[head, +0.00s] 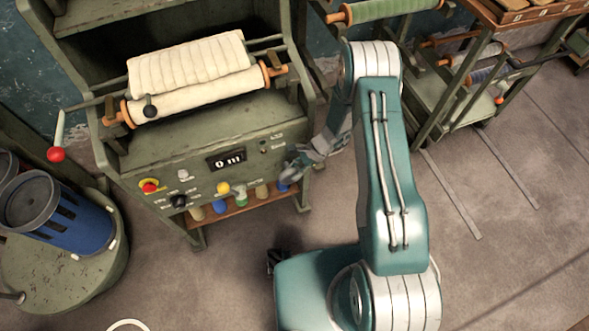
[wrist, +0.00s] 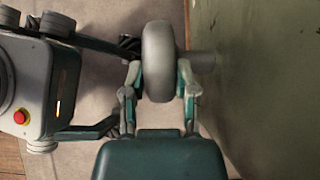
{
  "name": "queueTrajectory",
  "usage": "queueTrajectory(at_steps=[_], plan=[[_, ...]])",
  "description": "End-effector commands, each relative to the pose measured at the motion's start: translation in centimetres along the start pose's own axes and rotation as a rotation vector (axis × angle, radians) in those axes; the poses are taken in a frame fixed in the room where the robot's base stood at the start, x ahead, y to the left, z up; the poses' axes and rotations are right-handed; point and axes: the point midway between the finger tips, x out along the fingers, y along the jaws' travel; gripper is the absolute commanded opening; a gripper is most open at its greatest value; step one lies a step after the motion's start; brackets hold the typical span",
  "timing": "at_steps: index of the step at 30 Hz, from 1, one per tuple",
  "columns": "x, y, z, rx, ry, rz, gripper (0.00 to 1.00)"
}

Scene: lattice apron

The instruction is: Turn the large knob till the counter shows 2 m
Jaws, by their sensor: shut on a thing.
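The large knob (wrist: 158,62) is a grey disc on a short shaft that sticks out of the green machine panel. My gripper (wrist: 160,88) is shut on it, with one finger on each side of its rim. In the head view my gripper (head: 292,172) is at the right end of the machine front, and it mostly hides the knob there. The counter (head: 227,160) is a dark display on the panel and reads 0 m.
The panel also has a red stop button (head: 149,186), a black knob (head: 179,201) and a yellow button (head: 222,188). A cream cloth roll (head: 190,75) lies on top of the machine. A blue bin (head: 60,215) stands at left, and a shelf rack (head: 465,85) at right. The floor in front is mostly clear.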

Motion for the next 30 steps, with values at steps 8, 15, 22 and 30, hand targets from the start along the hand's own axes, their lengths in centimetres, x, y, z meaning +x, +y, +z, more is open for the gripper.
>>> queueTrajectory(at_steps=[8,15,22,30], plan=[[0.0,-0.1,0.0,-0.001,0.004,-0.003,0.73],[0.0,-0.1,0.0,-0.001,0.003,-0.002,0.73],[-1.6,-0.1,0.0,0.0,0.003,-0.005,0.73],[-7.1,-0.2,0.0,0.0,0.005,-0.006,0.73]])
